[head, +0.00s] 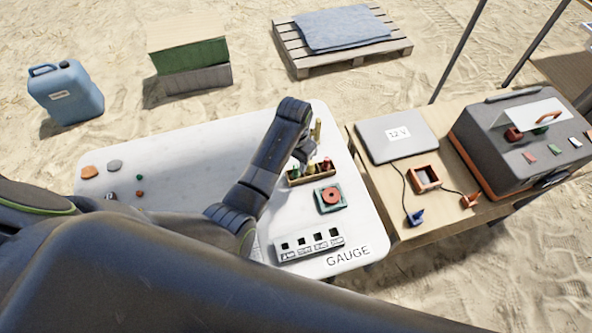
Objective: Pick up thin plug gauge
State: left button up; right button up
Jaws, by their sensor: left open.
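A small brown wooden holder (297,181) stands on the white table, with several small coloured plugs in it. A red-tipped one (327,164) is at its right end. A slim brass-coloured upright piece (317,129) shows just behind my gripper. I cannot tell which piece is the thin plug gauge. My left gripper (304,154) is open, pointing down close over the holder's left and middle part. Its fingers are small and partly hidden by my dark wrist, so contact cannot be made out. My right gripper is not in view.
A green square block with a red disc (331,196) and a grey block with square holes (309,243) lie in front of the holder, near the word GAUGE. Small stones (89,172) lie at the table's left. A wooden table (444,214) with a grey case (522,140) adjoins right.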

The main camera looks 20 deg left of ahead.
aim_at(296, 167)
pick_arm(q)
jog(key=shift+w+d+f, duration=0.1)
jog(key=shift+f, duration=2.2)
grip_shut()
